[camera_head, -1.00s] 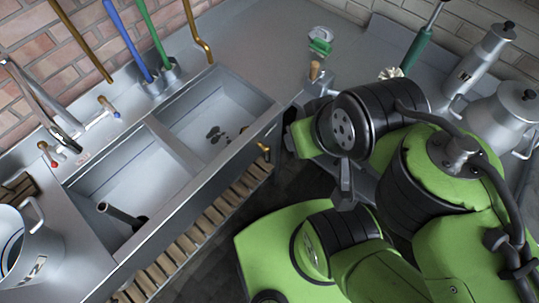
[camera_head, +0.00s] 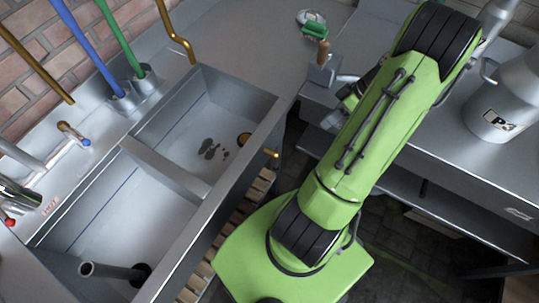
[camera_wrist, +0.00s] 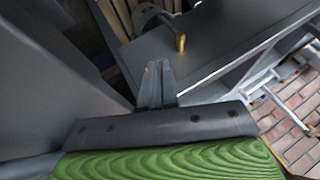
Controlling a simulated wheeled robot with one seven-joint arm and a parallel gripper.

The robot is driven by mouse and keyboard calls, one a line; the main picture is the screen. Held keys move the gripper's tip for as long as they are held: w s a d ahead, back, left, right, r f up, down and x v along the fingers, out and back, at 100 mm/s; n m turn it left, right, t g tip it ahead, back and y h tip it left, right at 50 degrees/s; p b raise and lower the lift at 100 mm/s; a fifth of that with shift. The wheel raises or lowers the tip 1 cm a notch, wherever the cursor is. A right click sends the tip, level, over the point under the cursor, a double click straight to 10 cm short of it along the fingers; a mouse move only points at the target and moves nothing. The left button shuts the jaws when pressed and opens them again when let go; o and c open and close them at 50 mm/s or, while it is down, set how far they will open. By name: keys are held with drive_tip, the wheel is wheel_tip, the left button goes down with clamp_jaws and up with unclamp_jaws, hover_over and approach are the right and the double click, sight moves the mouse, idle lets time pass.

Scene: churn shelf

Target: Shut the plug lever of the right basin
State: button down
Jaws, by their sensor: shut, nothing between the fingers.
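The right basin (camera_head: 178,140) is a grey steel sink with a dark, brass-ringed drain (camera_head: 243,139) near its front right. The brass plug lever (camera_head: 271,154) sticks out of the basin's front face near the right end. In the wrist view the brass lever (camera_wrist: 180,43) stands out from the grey sink front, beyond the fingertips and a little to their right. My gripper (camera_wrist: 158,82) is shut and empty, apart from the lever. In the head view my green arm largely hides the gripper.
Wooden slats (camera_head: 250,200) lie below the sink front. A green-handled brush (camera_head: 313,30) lies on the counter. A milk can (camera_head: 505,100) stands on the right bench. Dark floor is open between sink and bench.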

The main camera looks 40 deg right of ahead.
drive_tip(key=shift+s+d+f, duration=0.1)
drive_tip(key=shift+s+f, duration=0.15)
drive_tip(key=shift+f, duration=0.2)
drive_tip(key=b+x, duration=0.6)
drive_tip(key=x, duration=1.4)
drive_tip(key=shift+w+r, duration=0.15)
drive_tip(key=shift+w, duration=0.1)
